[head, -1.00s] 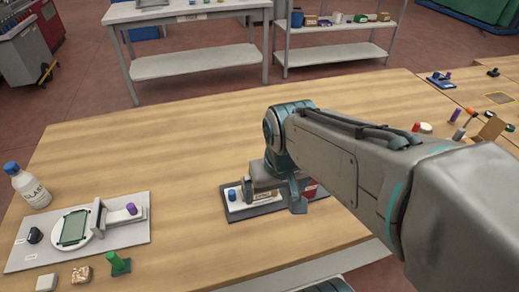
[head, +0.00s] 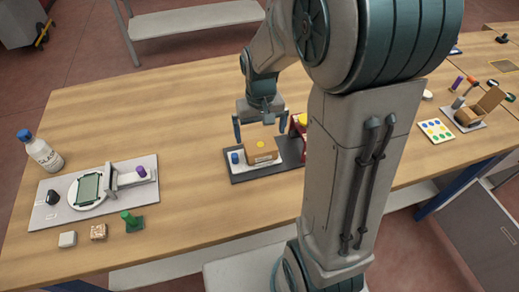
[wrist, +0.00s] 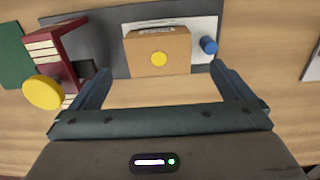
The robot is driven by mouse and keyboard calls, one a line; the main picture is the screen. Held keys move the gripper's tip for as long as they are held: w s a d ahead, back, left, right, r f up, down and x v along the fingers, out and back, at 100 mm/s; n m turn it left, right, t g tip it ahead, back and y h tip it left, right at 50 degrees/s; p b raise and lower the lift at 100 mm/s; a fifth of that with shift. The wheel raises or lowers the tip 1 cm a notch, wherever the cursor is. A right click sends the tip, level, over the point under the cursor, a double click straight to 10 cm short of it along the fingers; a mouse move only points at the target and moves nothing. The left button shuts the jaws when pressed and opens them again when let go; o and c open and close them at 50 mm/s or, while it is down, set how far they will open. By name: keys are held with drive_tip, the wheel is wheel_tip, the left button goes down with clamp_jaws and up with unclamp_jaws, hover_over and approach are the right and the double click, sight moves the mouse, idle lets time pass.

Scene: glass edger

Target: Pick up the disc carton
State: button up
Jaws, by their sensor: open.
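The disc carton is most likely the small brown box (head: 260,152) with a yellow round spot on top; I cannot read its label. It sits on a white sheet on a dark grey tray (head: 240,178) on the table. It also shows in the wrist view as a brown carton (wrist: 158,55), ahead of the fingers and between their lines. My gripper (head: 260,128) is open and empty, just behind and above the carton in the head view. In the wrist view its fingers (wrist: 160,82) point toward the carton, apart from it.
A blue cylinder (head: 235,158) stands beside the carton on the tray. A dark red rack (wrist: 58,55) with a yellow disc (wrist: 43,92) stands on the other side. A grey board with a clamp (head: 55,215) lies at left. Table between is clear.

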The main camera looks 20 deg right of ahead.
sight(261, 145)
drive_tip(key=shift+w+d+f+p, duration=0.1)
drive_tip(key=shift+f+p, duration=0.1)
drive_tip(key=shift+f, duration=1.8)
drive_tip(key=shift+w+f+p, duration=0.1)
drive_tip(key=shift+f+p, duration=0.1)
drive_tip(key=shift+f, duration=1.75)
drive_tip(key=c, duration=0.9)
